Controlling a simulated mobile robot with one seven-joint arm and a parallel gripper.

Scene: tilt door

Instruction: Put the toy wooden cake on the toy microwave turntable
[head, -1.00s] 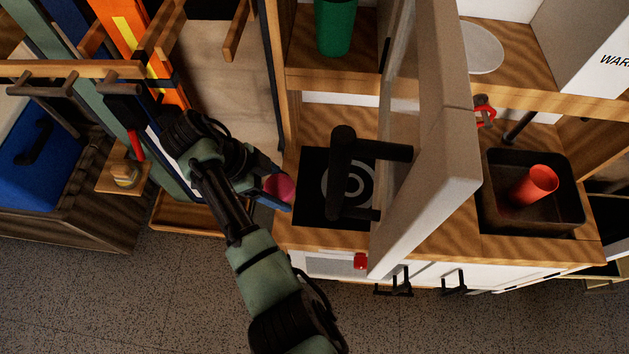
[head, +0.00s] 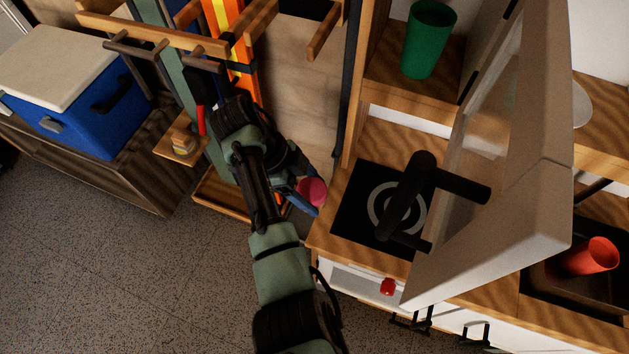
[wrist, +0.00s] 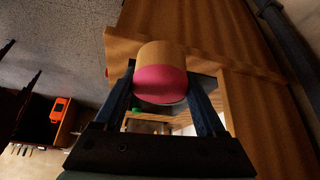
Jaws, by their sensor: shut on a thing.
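The toy wooden cake (head: 312,191), a small pink and tan cylinder, is held between the blue fingers of my gripper (head: 310,198). In the wrist view the cake (wrist: 160,72) sits between the fingertips of my gripper (wrist: 161,88), pink side nearest. My gripper is left of the play kitchen's stove top, apart from it. The toy microwave door (head: 505,215), white with a black handle (head: 408,195), stands open. A pale round disc (head: 583,103), apparently the turntable, shows partly behind the door. The microwave's inside is mostly hidden.
The open door lies between my gripper and the disc. A blue cooler (head: 85,105) and a rack are left. Open floor (head: 120,275) lies in front.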

